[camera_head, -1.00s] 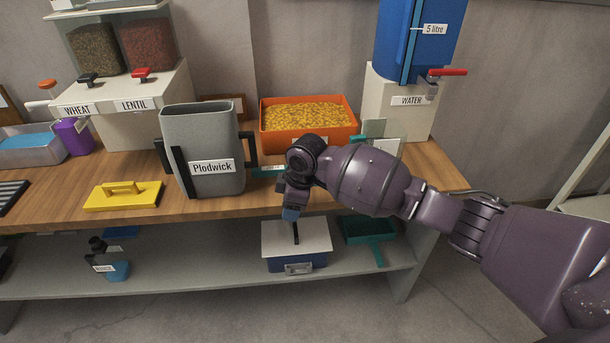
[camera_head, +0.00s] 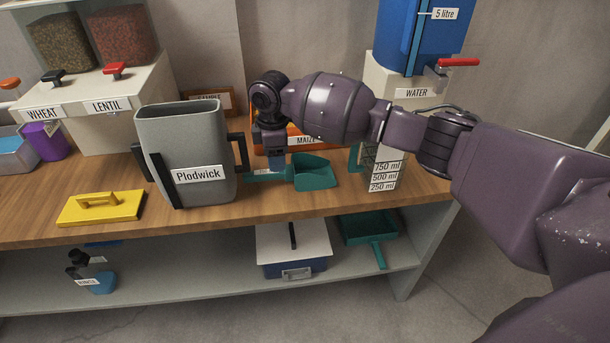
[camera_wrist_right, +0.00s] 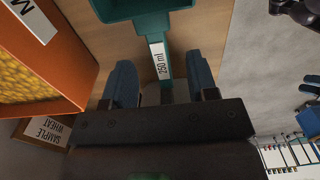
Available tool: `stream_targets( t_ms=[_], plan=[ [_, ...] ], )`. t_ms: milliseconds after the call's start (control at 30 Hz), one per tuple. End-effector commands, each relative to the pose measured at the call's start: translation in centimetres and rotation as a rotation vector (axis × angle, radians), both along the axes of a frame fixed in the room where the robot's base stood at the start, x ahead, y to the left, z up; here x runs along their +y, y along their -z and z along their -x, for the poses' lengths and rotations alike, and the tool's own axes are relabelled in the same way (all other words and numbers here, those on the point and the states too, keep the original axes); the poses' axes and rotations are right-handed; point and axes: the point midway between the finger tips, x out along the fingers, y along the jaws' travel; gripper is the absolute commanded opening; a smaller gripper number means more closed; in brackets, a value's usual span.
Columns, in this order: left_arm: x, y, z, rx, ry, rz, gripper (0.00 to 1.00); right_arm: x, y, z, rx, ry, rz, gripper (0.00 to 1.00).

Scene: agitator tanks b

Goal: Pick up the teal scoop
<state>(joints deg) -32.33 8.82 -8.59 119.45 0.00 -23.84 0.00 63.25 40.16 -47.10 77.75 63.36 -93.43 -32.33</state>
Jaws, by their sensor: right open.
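The teal scoop (camera_head: 315,173) lies on the wooden worktop, its bowl to the right and its handle pointing left toward the grey jug. My right gripper (camera_head: 275,165) is over the handle from above, fingers pointing down. In the right wrist view, the open blue fingers (camera_wrist_right: 161,82) stand on either side of the scoop's handle (camera_wrist_right: 166,65), with visible gaps. A white "250 ml" label is on the handle, and part of the scoop's bowl shows at the top. My left gripper does not show in the head view.
The grey Plodwick jug (camera_head: 185,140) stands close left of the handle. The orange maize bin (camera_head: 308,143) is behind, mostly hidden by my arm. A measuring vessel (camera_head: 385,168) stands right of the bowl. A yellow float (camera_head: 100,207) lies left. The front edge is near.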

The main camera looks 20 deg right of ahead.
Motion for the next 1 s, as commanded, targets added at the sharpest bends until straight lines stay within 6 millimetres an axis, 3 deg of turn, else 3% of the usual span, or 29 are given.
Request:
stream_targets(
  t_ms=[233, 533, 800, 1000],
  plan=[
    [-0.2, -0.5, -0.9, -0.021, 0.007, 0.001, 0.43, -0.3, 1.7, 0.0, 0.001, 0.000, 0.001, 0.53],
    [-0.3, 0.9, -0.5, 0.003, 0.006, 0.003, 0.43, -0.8, 5.6, -0.1, 0.003, -0.001, -0.001, 0.53],
    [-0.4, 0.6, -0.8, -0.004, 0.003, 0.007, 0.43, -0.8, 5.7, -0.1, -0.002, -0.001, 0.000, 0.53],
    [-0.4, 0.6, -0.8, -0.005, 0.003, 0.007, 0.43, -0.8, 5.7, -0.1, -0.002, 0.000, 0.000, 0.24]
  ],
)
